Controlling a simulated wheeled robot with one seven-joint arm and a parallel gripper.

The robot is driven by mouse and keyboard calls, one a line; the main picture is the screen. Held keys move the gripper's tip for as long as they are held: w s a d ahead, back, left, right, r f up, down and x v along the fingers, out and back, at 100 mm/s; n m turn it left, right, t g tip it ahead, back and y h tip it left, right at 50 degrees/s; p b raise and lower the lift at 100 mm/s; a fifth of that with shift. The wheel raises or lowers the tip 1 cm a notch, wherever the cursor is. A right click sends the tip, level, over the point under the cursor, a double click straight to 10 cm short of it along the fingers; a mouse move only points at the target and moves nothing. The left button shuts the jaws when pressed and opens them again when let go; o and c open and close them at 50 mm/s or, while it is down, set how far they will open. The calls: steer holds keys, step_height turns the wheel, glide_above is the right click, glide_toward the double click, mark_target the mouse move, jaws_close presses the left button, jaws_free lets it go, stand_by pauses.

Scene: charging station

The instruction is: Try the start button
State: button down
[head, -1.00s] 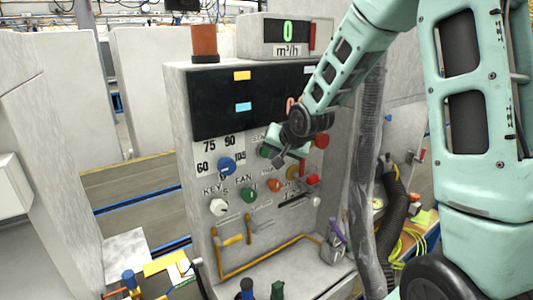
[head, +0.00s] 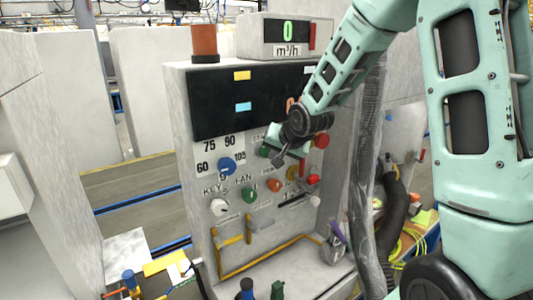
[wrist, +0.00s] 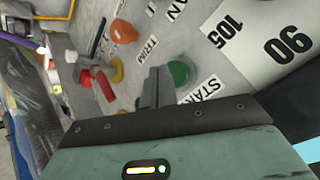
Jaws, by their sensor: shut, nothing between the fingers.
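The start button is a green round button (wrist: 180,72) beside a partly hidden label starting "STA" in the wrist view. My gripper (head: 277,162) is shut and empty, in front of the grey control panel (head: 205,175). In the wrist view the closed fingers (wrist: 158,86) point at the panel just left of the green button. I cannot tell whether they touch the panel.
A red button (head: 321,140), a blue knob (head: 227,166), a white key knob (head: 219,207) and an orange knob (head: 274,185) are close by. Yellow pipes (head: 265,259) stick out below. A wrapped column (head: 364,190) and a black hose (head: 393,215) stand right of the panel.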

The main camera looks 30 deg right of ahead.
steer(key=shift+w, duration=0.15)
steer(key=shift+w, duration=0.25)
steer(key=shift+w, duration=0.45)
stand_by(0.8)
steer(key=shift+s, duration=0.85)
steer(key=shift+s+d+p, duration=0.1)
steer(key=shift+s+p, duration=0.95)
steer(key=shift+s, duration=1.45)
